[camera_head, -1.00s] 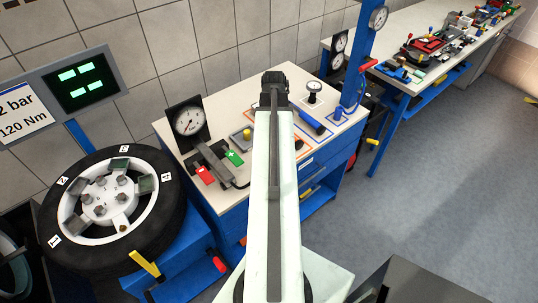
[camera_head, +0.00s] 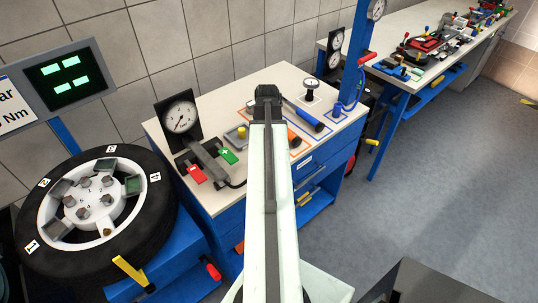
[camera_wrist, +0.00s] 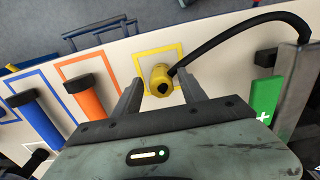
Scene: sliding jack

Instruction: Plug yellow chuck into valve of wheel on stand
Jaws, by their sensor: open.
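The yellow chuck (camera_wrist: 160,80) sits in a yellow outlined square on the bench, with a black hose running from it to the right in the wrist view. My gripper (camera_head: 267,92) is above the bench in the head view. The wheel (camera_head: 150,226) lies on its blue stand at the left. A small brass-coloured nub (camera_head: 107,232), seemingly the valve, shows on its rim.
A gauge (camera_head: 180,117) with red (camera_head: 195,174) and green (camera_head: 228,156) buttons stands left of the chuck. Orange (camera_wrist: 88,98) and blue (camera_wrist: 40,118) handled tools lie beside it. A blue post (camera_head: 358,60) rises at the bench's right. A screen (camera_head: 62,80) stands behind the wheel.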

